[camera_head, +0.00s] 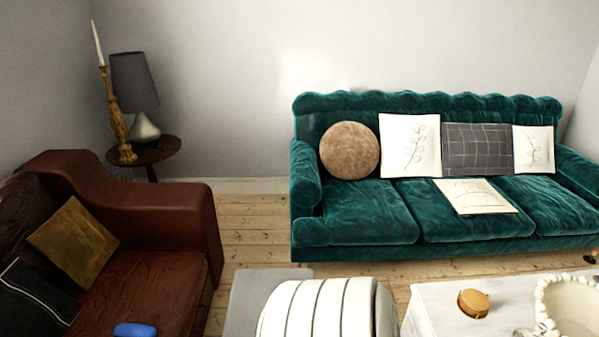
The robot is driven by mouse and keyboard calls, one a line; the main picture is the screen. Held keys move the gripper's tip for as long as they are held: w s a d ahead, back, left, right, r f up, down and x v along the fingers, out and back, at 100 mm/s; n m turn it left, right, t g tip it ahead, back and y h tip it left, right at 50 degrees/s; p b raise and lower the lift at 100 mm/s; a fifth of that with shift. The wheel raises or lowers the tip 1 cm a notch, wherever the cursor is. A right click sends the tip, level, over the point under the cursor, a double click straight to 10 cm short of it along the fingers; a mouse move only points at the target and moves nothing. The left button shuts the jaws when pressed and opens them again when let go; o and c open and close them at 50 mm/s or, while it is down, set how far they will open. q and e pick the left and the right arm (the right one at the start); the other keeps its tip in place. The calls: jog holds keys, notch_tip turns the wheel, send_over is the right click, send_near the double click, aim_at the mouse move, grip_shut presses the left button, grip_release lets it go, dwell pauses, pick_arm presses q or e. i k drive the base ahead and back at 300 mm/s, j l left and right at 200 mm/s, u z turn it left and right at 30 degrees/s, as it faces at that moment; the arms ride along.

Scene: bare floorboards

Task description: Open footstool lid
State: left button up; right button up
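A cream, rounded, padded piece with dark seams, which looks like the footstool (318,310), stands at the bottom middle of the head view. Its lower part is cut off by the picture's edge. I cannot tell from this view where its lid parts from its body. Neither of my grippers shows in the head view.
A white table (440,308) with a round wooden box (473,303) and a beaded bowl (570,305) stands at right. A green sofa (365,215) is behind, a brown leather sofa (150,285) at left. Bare floorboards (250,230) lie between the sofas.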

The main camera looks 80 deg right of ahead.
aim_at(252, 290)
jog(key=z, duration=1.9)
